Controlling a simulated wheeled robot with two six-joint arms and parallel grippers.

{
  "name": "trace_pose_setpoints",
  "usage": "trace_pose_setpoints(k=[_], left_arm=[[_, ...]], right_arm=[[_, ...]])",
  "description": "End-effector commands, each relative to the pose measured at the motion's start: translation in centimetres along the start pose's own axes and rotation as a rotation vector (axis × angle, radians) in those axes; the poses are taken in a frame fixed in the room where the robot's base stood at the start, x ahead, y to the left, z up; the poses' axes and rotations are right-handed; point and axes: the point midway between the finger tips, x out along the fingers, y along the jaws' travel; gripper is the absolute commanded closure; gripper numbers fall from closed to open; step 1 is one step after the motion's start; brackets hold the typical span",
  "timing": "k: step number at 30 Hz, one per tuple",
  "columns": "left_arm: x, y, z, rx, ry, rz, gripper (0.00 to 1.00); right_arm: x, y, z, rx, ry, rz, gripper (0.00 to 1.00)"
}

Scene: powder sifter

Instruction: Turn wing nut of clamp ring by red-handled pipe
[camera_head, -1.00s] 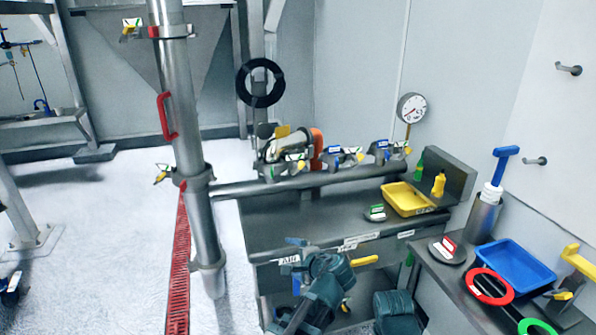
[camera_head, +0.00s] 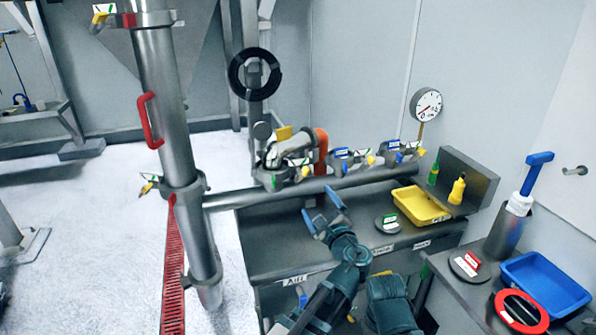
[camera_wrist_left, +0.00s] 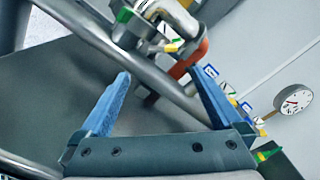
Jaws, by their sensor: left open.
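The vertical steel pipe (camera_head: 160,75) carries a red handle (camera_head: 150,120). Below the handle, a clamp ring (camera_head: 187,190) circles the pipe, with a small yellow and green wing nut (camera_head: 148,184) on its left side. Another clamp with a yellow wing nut (camera_head: 102,14) is at the pipe's top. My left gripper (camera_head: 322,208) is open and empty above the bench, well to the right of the red-handled pipe. Its two blue fingers are apart in the left wrist view (camera_wrist_left: 160,74), with a steel pipe beyond them. My right gripper is not in view.
A horizontal pipe (camera_head: 320,184) with several clamps crosses behind my left gripper. The steel bench (camera_head: 275,245) holds a yellow tray (camera_head: 421,206). A gauge (camera_head: 425,104) stands at the back right. A blue tray (camera_head: 545,285) lies right. A red floor grate (camera_head: 173,270) runs beside the pipe.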

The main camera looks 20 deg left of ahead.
Motion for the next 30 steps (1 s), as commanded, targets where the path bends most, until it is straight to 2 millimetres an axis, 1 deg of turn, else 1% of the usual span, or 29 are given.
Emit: trace_pose_setpoints(k=[7, 11, 14, 18, 24, 30], left_arm=[[0.0, -0.3, -0.1, 0.012, -0.001, -0.011, 0.0], [1.1, -0.3, -0.1, 0.012, -0.002, -0.009, 0.0], [2.7, -0.4, -0.1, 0.011, -0.003, -0.008, 0.0], [5.7, -0.4, -0.1, 0.011, -0.003, -0.007, 0.0], [9.7, -0.5, -0.1, 0.01, -0.003, -0.008, 0.0], [12.4, -0.5, -0.1, 0.01, -0.002, -0.009, 0.0]], right_arm=[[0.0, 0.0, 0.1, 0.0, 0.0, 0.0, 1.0], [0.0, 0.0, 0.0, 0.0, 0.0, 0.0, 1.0], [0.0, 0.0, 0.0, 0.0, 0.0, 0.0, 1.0], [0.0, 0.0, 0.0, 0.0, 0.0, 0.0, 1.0], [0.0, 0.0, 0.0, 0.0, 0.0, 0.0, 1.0], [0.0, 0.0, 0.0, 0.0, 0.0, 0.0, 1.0]])
